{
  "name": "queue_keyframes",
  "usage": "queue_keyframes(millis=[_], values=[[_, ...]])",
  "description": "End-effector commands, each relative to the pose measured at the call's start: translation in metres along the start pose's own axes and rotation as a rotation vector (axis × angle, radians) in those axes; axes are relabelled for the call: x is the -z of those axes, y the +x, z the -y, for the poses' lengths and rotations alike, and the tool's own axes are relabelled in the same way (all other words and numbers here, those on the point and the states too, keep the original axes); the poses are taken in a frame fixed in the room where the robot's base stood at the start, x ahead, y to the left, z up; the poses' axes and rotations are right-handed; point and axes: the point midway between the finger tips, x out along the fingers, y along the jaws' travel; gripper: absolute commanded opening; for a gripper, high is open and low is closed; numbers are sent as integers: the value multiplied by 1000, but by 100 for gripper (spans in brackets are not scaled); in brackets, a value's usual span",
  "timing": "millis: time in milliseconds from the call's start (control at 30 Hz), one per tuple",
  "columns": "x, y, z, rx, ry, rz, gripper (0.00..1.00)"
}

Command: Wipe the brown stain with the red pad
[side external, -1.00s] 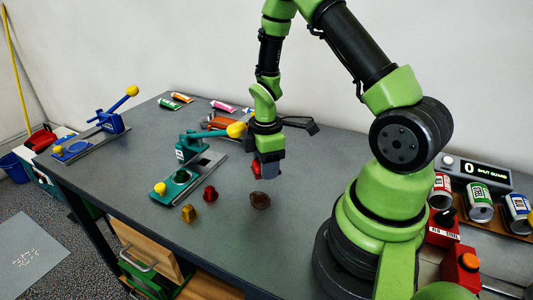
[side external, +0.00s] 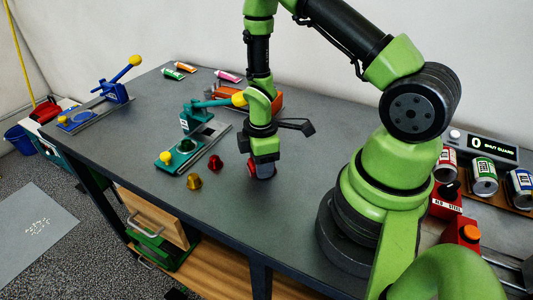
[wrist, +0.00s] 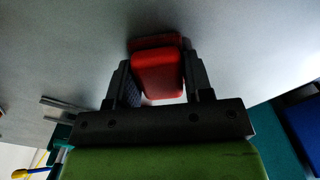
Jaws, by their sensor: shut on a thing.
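My gripper (side external: 262,166) points down at the dark grey table and is shut on the red pad (side external: 265,172). The pad is low, at or very near the table top; I cannot tell for certain that it touches. In the wrist view the red pad (wrist: 157,75) sits between the two dark fingers.
An orange tool (side external: 263,102) lies behind. A blue clamp (side external: 110,96) is farther left. The table right of the pad is clear.

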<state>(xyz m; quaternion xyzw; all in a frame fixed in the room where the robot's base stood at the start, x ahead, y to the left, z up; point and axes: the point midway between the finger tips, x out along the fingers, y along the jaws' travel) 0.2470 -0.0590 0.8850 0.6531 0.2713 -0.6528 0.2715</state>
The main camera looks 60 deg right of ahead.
Motion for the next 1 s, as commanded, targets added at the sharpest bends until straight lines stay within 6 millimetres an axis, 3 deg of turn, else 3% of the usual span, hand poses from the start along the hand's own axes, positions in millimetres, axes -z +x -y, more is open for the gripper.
queue_keyframes(millis=[367,1000], values=[[23,0,24,0,-1,1,24],[-20,0,-20,0,5,0,24]])
